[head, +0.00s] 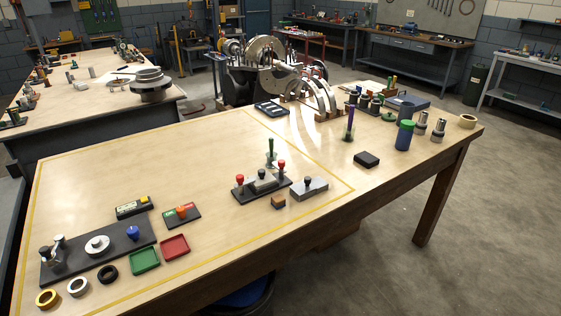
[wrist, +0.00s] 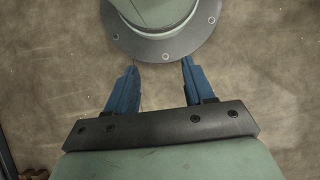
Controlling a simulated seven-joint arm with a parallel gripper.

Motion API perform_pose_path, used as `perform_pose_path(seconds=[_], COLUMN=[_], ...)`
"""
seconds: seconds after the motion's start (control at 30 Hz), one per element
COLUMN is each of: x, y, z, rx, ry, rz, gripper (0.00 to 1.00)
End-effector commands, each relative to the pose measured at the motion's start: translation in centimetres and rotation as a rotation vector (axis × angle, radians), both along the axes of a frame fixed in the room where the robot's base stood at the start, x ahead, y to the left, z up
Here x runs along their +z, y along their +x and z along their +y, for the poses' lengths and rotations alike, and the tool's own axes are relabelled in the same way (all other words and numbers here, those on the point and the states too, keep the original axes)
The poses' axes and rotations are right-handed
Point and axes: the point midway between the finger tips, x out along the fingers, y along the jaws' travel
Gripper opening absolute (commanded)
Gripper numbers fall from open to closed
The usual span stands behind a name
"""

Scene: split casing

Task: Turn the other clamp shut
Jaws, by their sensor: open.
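A black base plate (head: 247,196) lies on the table inside the yellow line. It bears a grey metal block (head: 264,183) with a black knob on top. A clamp with a red knob (head: 240,180) stands at its left end, and another red-knobbed clamp (head: 281,164) stands at its right end. They are too small to tell which is turned shut. A second grey block with a black knob (head: 309,187) sits just right of the plate. My gripper (wrist: 158,66) shows only in the wrist view, open and empty over bare floor, away from the table.
A small wood-coloured block (head: 278,202) lies in front of the plate, and a green-topped upright tool (head: 271,152) stands behind it. Green (head: 145,260) and red (head: 174,246) trays lie left. A round bolted flange (wrist: 165,50) is close ahead in the wrist view.

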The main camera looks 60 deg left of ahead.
Motion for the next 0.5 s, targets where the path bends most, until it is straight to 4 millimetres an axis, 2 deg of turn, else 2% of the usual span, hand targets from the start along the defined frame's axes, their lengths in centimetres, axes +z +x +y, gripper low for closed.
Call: perform_pose_path(seconds=[0.03,0.27,0.5], x=[-0.4,0.2,2.4], y=[2.2,11.2,20.2], z=[0.5,3.4,7.9], rx=[0.003,0.003,-0.001], ry=[-0.006,-0.033,-0.051], rz=[-0.019,-0.095,-0.175], gripper=[0.53,0.53,0.53])
